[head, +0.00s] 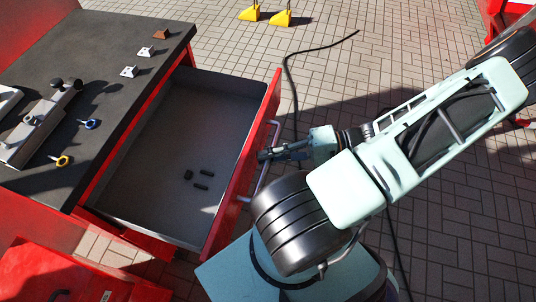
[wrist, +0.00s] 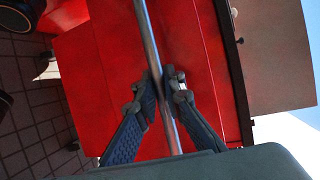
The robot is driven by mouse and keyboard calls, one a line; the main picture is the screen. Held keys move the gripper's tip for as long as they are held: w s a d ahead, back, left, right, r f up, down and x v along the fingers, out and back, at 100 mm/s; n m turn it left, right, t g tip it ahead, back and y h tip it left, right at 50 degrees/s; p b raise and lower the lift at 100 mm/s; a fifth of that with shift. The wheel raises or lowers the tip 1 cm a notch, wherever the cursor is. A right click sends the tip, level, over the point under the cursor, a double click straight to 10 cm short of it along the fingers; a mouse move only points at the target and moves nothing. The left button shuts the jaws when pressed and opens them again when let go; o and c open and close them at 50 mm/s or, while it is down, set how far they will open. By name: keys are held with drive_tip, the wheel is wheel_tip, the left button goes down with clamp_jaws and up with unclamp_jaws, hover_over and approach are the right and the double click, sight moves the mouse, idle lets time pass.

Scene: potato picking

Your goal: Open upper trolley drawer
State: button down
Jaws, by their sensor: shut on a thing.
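The red trolley stands at the left in the head view, and its upper drawer (head: 140,190) is pulled well out, with its grey inside showing. The drawer's red front (head: 248,165) carries a metal bar handle (head: 258,182). My gripper (head: 265,155) is at this handle, on the outer side of the drawer front. In the wrist view my gripper (wrist: 164,95) has its two fingers on either side of the handle bar (wrist: 152,45), shut on it. The red drawer front (wrist: 95,70) lies behind the bar.
The dark trolley top (head: 110,50) holds small brackets, eye bolts and a metal device (head: 40,120). A black cable (head: 290,75) runs over the paved floor (head: 420,40). Yellow feet (head: 281,18) stand at the back.

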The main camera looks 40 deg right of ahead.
drive_tip(key=c, duration=2.3)
unclamp_jaws()
drive_tip(key=v, duration=1.2)
drive_tip(key=shift+d+r, duration=0.1)
